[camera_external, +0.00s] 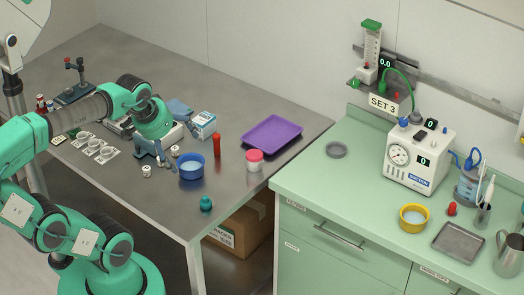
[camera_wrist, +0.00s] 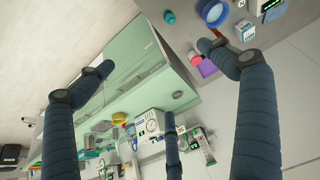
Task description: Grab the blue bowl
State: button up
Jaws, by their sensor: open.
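The blue bowl (camera_external: 192,174) stands upright on the grey metal table, with pale contents inside. It also shows at the top edge of the wrist view (camera_wrist: 206,15), partly cut off. My gripper (camera_external: 163,158) is above the table just left of the bowl in the external view, apart from it as far as I can tell. In the wrist view its dark blue fingers are spread wide, with nothing between them.
Close around the bowl stand a red tube (camera_external: 217,146), a pink-lidded jar (camera_external: 255,162), a teal item (camera_external: 206,203), small white vials (camera_external: 146,171) and a blue-white box (camera_external: 202,125). A purple tray (camera_external: 272,135) lies behind. The front table corner is mostly clear.

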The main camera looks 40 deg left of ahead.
jog(key=w+a+f+n+g+p, duration=0.1)
jog(key=w+a+f+n+p, duration=0.1)
jog(key=w+a+n, duration=0.5)
jog(key=w+a+f+n+g+p, duration=0.1)
jog(key=w+a+f+n+g, duration=0.1)
jog(key=w+n, duration=0.75)
jog(key=w+a+f+n+g+p, duration=0.1)
jog(key=w+a+f+n, duration=0.4)
jog(key=f, duration=0.3)
jog(key=w+a+f+n+g+p, duration=0.1)
jog(key=w+a+f+n, duration=0.5)
jog(key=a+f+n, duration=0.2)
jog(key=shift+f+p, duration=0.3)
jog(key=shift+f, duration=0.5)
jog(key=shift+a+f+b, duration=0.2)
jog(key=shift+f+b, duration=0.7)
jog(key=shift+f, duration=3.4)
